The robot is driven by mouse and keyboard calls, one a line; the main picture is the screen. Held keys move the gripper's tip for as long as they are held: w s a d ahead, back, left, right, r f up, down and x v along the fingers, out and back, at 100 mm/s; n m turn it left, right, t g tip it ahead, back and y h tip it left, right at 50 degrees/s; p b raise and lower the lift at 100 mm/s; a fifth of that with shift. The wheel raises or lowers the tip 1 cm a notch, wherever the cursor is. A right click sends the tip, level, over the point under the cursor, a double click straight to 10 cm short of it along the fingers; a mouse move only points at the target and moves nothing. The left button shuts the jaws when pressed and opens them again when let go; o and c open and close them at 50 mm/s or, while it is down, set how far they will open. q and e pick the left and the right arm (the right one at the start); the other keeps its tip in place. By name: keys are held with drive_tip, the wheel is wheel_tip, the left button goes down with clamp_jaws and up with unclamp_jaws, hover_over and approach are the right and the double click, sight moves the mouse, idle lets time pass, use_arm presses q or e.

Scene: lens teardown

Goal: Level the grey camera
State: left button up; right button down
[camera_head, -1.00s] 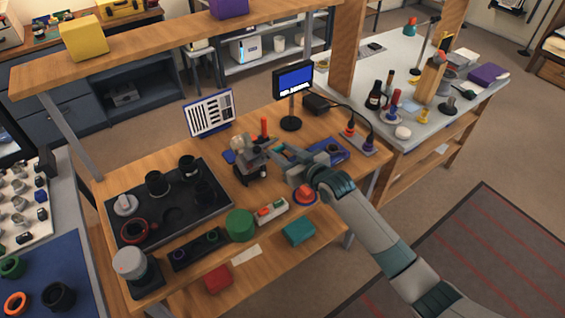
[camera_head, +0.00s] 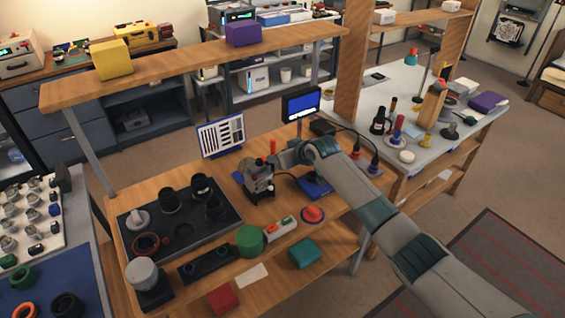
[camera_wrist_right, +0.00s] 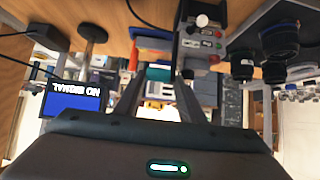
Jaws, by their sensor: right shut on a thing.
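The grey camera (camera_head: 258,178) stands on a small dark mount on the wooden bench, right of the black tray. It looks roughly upright; a slight tilt is hard to judge. My right gripper (camera_head: 276,160) is at its upper right side. In the right wrist view, which is upside down, the gripper's two fingers (camera_wrist_right: 160,72) are close beside a grey body with coloured buttons, which seems to be the camera (camera_wrist_right: 202,42). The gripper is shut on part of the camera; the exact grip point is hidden. My left gripper is out of view.
A monitor (camera_head: 301,106) reading NO SIGNAL stands behind my right gripper. A striped chart (camera_head: 220,136) stands behind the camera. The black tray (camera_head: 225,228) holds several lens parts.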

drive_tip(key=shift+w+r+g+h, duration=0.4)
drive_tip(key=shift+w+r, duration=0.4)
drive_tip(key=shift+r, duration=0.05)
drive_tip(key=shift+w+a, duration=0.1)
drive_tip(key=shift+a, duration=0.1)
drive_tip(key=c, duration=1.3)
unclamp_jaws()
drive_tip(key=shift+c, duration=0.2)
drive_tip(key=shift+w+a+f+g, duration=0.15)
drive_tip(key=shift+w+f+g, duration=0.2)
drive_tip(key=shift+f, duration=0.3)
drive_tip(key=shift+s, duration=0.3)
drive_tip(key=shift+s+r, duration=0.25)
drive_tip(key=shift+r, duration=0.1)
drive_tip(key=b+v, duration=0.4)
drive_tip(key=v, duration=1.2)
drive_tip(key=shift+r, duration=0.25)
